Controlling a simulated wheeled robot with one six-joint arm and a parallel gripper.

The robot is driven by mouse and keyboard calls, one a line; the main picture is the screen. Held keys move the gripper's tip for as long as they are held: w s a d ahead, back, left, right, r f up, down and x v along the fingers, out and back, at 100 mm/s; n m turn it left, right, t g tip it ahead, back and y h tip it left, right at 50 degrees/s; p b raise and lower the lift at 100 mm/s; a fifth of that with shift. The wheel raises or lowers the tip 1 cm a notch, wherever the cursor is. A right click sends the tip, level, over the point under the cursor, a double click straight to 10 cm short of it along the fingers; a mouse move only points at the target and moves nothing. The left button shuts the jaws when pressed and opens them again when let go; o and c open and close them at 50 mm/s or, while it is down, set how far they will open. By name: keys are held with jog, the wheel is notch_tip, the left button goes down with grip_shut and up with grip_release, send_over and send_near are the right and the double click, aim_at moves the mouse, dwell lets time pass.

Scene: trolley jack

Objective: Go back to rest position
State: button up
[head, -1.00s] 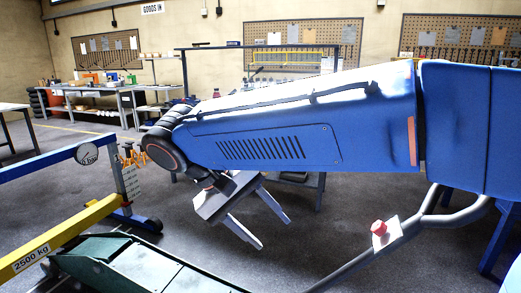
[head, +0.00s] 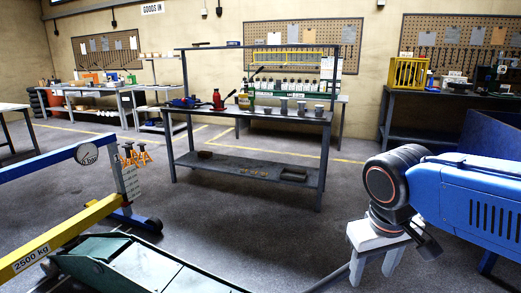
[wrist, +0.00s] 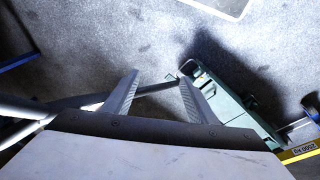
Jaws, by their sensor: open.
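My gripper (head: 373,279) is at the lower right of the head view, pointing down with its two pale fingers apart. In the wrist view my gripper (wrist: 159,76) is open, with nothing held between the fingers. The green trolley jack (head: 130,266) lies at the lower left of the head view, and also shows right of the fingers in the wrist view (wrist: 225,100). Its grey handle bar (wrist: 152,88) runs beyond the fingers; how far below them I cannot tell.
A blue and yellow frame (head: 62,236) marked 2500 kg stands at left. A dark workbench (head: 250,180) with bottles and cups stands centre back. A yellow crate (head: 409,73) sits on a bench at right. Grey floor between is clear.

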jog(key=s+d+f+m+t+y, duration=0.1)
jog(key=s+d+f+t, duration=0.1)
jog(key=s+d+f, duration=0.2)
jog(key=shift+s+d+f+m+t, duration=0.2)
jog(key=shift+d+f+m+t, duration=0.2)
jog(key=shift+d+f, duration=0.2)
jog(key=shift+c, duration=0.3)
dwell(0.4)
